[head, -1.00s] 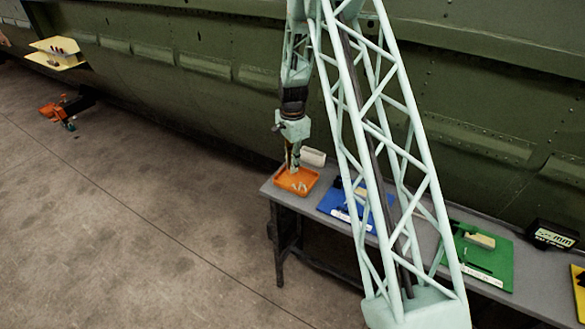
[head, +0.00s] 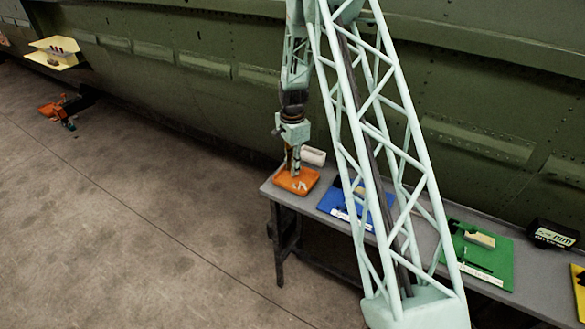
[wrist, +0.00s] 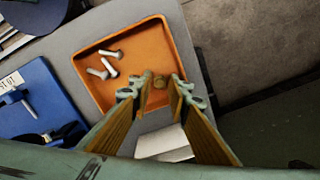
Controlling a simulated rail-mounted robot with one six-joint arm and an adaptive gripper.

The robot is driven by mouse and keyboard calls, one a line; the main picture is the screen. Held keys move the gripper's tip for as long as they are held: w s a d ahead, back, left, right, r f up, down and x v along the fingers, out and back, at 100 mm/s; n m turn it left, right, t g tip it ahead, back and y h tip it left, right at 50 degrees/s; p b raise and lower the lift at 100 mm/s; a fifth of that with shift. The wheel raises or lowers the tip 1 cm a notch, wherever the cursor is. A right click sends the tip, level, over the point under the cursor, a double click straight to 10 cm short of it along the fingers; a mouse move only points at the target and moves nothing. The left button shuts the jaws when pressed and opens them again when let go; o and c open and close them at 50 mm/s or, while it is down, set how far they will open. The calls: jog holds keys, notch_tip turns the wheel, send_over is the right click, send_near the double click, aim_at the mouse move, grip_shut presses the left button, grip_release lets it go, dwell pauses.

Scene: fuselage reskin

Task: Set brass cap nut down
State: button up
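The brass cap nut (wrist: 159,82) shows in the wrist view between my fingertips, over the orange tray (wrist: 110,42). It appears to rest on the tray floor. My gripper (wrist: 160,92) has its two brown-padded fingers apart, with a gap on each side of the nut. In the head view my gripper (head: 296,172) points down, low over the orange tray (head: 290,190). The nut cannot be made out in the head view.
Several pale bolts (wrist: 108,66) lie in the tray, left of my fingers. A white box (wrist: 165,143) stands beside the tray. A blue mat (head: 338,203) and a green mat (head: 490,265) lie farther along the grey table (head: 418,240). The green fuselage wall rises behind.

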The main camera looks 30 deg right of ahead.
jog(key=shift+r, duration=0.15)
notch_tip(320, 180, up, 12)
dwell(1.0)
jog(key=shift+r, duration=0.1)
dwell(0.5)
